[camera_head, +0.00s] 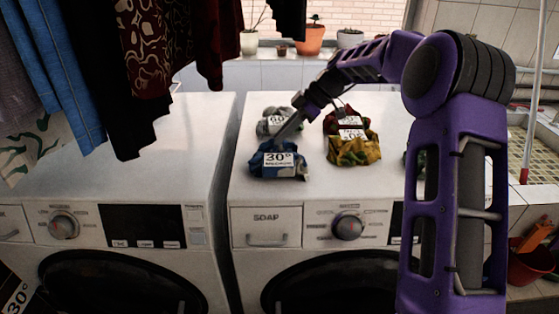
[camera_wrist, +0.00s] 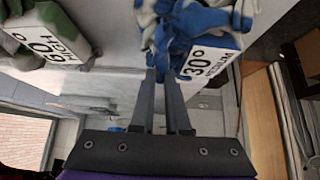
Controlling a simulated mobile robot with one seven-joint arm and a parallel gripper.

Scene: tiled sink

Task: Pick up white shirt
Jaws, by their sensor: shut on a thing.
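No plain white shirt shows clearly. A blue-and-white bundled garment (camera_head: 262,161) with a 30° tag lies on the right washing machine, and it also fills the top of the wrist view (camera_wrist: 190,30). My gripper (camera_head: 279,142) comes down on its far edge. In the wrist view my gripper's fingertips (camera_wrist: 159,74) are close together and shut on its cloth. A pale grey-white and green garment (camera_head: 276,113) with a tag lies just behind it. It shows at the upper left of the wrist view (camera_wrist: 28,38), apart from the fingers.
A dark red garment (camera_head: 333,122) and a yellow patterned garment (camera_head: 355,153), both tagged, lie to the right. Another bundle is partly hidden behind my arm. Clothes (camera_head: 145,40) hang over the left machine (camera_head: 130,150). Potted plants (camera_head: 310,42) stand on the sill behind.

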